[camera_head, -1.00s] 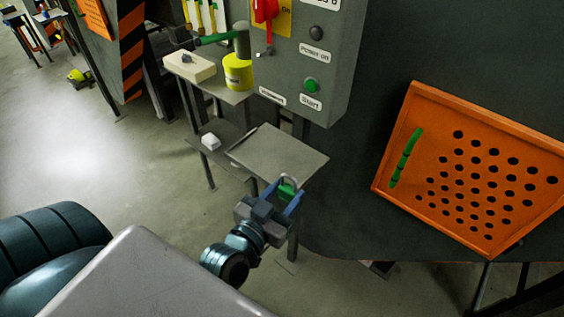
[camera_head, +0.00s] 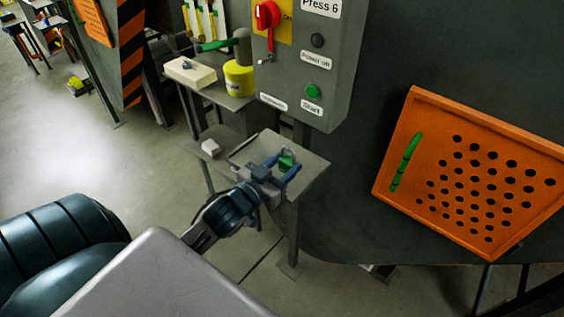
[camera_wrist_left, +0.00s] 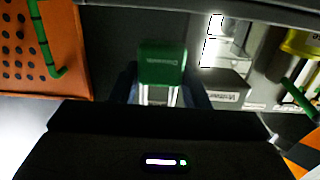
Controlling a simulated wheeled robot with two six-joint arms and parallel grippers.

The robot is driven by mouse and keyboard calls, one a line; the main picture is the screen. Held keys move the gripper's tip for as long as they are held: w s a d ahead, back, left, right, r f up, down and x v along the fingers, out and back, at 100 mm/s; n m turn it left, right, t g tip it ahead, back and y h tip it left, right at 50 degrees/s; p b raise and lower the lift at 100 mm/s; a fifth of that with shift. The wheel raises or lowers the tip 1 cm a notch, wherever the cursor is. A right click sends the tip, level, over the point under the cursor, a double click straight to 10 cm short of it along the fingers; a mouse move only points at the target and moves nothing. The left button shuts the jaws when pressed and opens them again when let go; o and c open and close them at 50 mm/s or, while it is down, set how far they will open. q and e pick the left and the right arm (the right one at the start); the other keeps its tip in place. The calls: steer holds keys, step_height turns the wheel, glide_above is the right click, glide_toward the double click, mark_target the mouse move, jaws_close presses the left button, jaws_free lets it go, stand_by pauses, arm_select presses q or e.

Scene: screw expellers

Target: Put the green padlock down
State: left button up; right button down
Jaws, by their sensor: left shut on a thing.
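I cannot tell whether the padlock touches the tabletop. In the left wrist view the padlock (camera_wrist_left: 162,63) shows its green body with small lettering, and the shackle bars run down between the fingers. My right gripper is not in view.
A thin dark item (camera_head: 243,144) lies at the table's left edge. Behind stands the grey control box (camera_head: 312,60) with a red switch (camera_head: 267,14). A second table holds a yellow can (camera_head: 239,79) and a cream block (camera_head: 190,71). An orange perforated panel (camera_head: 425,105) is at right.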

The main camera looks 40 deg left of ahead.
mark_target(282, 158)
arm_select(q)
steer(key=shift+w+a+f, duration=0.1)
steer(key=shift+w+a, duration=0.85)
steer(key=shift+w, duration=0.05)
steer(key=shift+w+a+f+p, duration=0.1)
steer(key=shift+f+p, duration=0.05)
steer(key=shift+p, duration=0.15)
step_height(282, 158, down, 3)
steer(key=shift+p, duration=0.45)
steer(key=shift+f, duration=0.15)
steer(key=shift+f, duration=0.1)
steer(key=o, duration=1)
steer(key=shift+c, duration=0.2)
steer(key=shift+o, duration=0.2)
